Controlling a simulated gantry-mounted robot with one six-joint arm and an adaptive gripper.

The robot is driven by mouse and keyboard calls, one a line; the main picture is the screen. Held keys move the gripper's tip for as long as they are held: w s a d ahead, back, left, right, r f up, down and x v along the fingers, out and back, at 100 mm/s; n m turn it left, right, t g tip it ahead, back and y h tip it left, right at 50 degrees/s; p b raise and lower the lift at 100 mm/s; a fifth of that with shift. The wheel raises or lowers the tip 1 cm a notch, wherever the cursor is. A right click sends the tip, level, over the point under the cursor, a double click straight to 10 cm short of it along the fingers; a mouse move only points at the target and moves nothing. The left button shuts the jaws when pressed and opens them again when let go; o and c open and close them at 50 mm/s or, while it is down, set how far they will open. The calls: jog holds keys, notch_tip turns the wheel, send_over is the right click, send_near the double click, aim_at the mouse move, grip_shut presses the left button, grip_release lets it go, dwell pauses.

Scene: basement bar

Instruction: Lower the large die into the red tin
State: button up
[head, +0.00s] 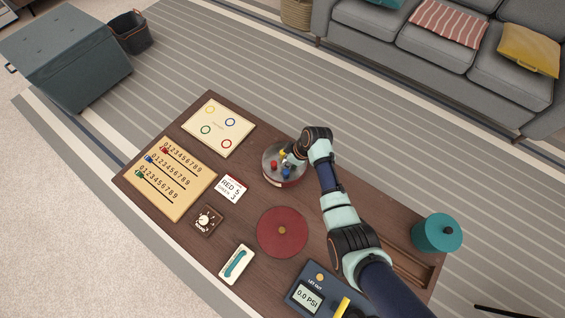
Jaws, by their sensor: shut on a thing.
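The red tin (290,184) is a round open container near the far edge of the dark wooden table, with a pale inside and a reddish outer wall. Small red, blue and yellow pieces show inside it. My gripper (287,158) points down over the tin's upper right part, with its fingertips at or just above the opening. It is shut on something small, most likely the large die. The die cannot be made out clearly among the fingers and coloured pieces, and its height relative to the rim is unclear. A round red lid (282,218) with a central knob lies nearer on the table.
A number board (170,180), a ring card (218,127), a "RED 5" card (232,187), a dial box (206,220), a pale block with a teal handle (236,264) and a pressure gauge unit (308,297) surround the middle. A teal canister (436,234) stands right of my arm.

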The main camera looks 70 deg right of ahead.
jog(key=shift+f+b, duration=0.5)
jog(key=shift+f, duration=0.55)
dwell(0.4)
jog(key=o, duration=0.9)
jog(key=shift+r, duration=0.1)
jog(key=v, duration=1.2)
jog(key=shift+s, duration=0.1)
